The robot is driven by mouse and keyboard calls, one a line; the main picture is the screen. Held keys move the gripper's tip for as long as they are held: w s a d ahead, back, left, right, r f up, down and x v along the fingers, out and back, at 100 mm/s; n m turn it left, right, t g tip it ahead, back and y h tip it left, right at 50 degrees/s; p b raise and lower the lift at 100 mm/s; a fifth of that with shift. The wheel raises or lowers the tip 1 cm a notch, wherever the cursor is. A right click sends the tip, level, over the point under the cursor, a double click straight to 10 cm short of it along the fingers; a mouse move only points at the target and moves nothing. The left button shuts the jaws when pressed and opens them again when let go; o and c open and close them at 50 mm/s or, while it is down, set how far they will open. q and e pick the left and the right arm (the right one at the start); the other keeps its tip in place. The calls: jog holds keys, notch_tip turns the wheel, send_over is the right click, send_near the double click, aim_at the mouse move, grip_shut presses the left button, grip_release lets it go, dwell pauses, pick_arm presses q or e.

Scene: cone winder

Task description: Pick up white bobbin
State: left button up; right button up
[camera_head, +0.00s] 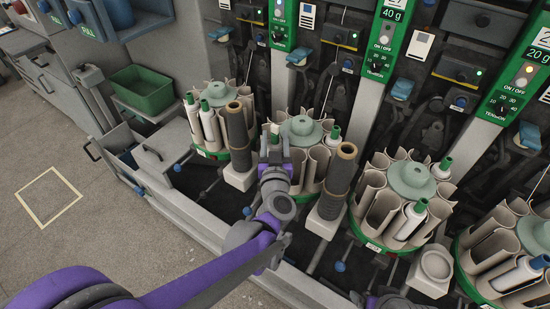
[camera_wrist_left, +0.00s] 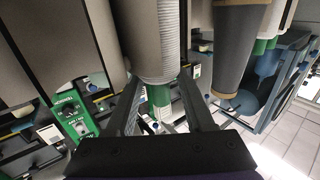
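White bobbins with green tips stand in the pockets of the round carousels; one white bobbin (camera_head: 274,131) is right by my left gripper (camera_head: 275,148) at the middle carousel. In the left wrist view, a ribbed white bobbin (camera_wrist_left: 155,40) with a green end lies in line with my left gripper (camera_wrist_left: 160,100). Its two fingers are spread, one on each side of the green end, with gaps visible. I cannot tell whether either finger touches it. Part of my right arm shows at the bottom edge of the head view, but its fingers cannot be made out.
Tall brown-topped dark tubes (camera_head: 341,180) stand on white blocks on both sides of my left gripper. Further carousels (camera_head: 411,180) stand to the right. A green bin (camera_head: 142,91) is at the left. Winder control panels rise behind. The floor at the left is clear.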

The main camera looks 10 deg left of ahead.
pick_arm(q)
grip_shut()
jog(key=shift+r, duration=0.1)
